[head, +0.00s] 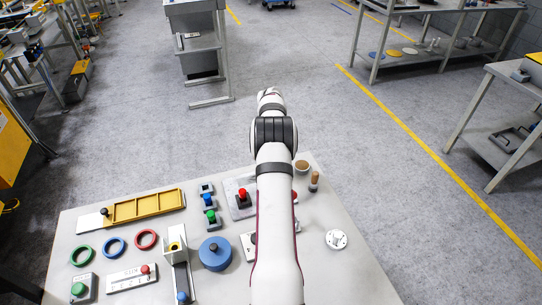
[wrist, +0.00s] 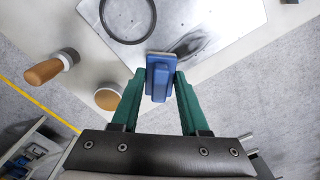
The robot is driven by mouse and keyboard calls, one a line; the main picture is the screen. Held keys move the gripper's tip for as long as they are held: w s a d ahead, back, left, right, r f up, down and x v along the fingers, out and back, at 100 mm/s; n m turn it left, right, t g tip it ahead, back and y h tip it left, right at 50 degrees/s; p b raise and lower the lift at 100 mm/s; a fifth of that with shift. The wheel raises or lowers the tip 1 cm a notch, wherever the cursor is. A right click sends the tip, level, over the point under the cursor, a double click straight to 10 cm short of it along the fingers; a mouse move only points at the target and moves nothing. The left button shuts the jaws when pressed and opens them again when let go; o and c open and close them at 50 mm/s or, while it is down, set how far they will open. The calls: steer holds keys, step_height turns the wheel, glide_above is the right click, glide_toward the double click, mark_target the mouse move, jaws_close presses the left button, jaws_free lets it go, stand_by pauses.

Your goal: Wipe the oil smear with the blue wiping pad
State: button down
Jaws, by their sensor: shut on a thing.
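The blue wiping pad (wrist: 160,82) shows in the wrist view, with a raised grip and a pale edge along its far side. My gripper (wrist: 160,76) is shut on it, with a green finger on each side. The oil smear (wrist: 190,43) is a dark, blurred streak on a light grey plate (wrist: 232,18), just beyond and to the right of the pad's far edge. I cannot tell whether the pad touches the plate. In the head view my arm hides the gripper, the pad and the smear.
In the wrist view, a black ring (wrist: 127,38) lies on the plate left of the smear. A wooden-handled tool (wrist: 46,71) and a round wooden-topped item (wrist: 108,98) are to the left. In the head view, a yellow tray (head: 145,208), coloured rings and a blue disc (head: 215,259) occupy the table's left.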

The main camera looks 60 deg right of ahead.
mark_target(249, 180)
steer(key=shift+f, duration=0.45)
steer(key=shift+w+a+f, duration=0.15)
steer(key=shift+f, duration=0.25)
steer(key=shift+w+a+f, duration=0.1)
steer(key=shift+f, duration=0.3)
steer(key=shift+w+a, duration=2.4)
steer(key=shift+s+d+r, duration=0.1)
steer(key=shift+s+d, duration=2.6)
steer(key=shift+d, duration=0.05)
steer(key=shift+r, duration=4.05)
steer(key=shift+w+a, duration=0.1)
steer(key=shift+a, duration=0.05)
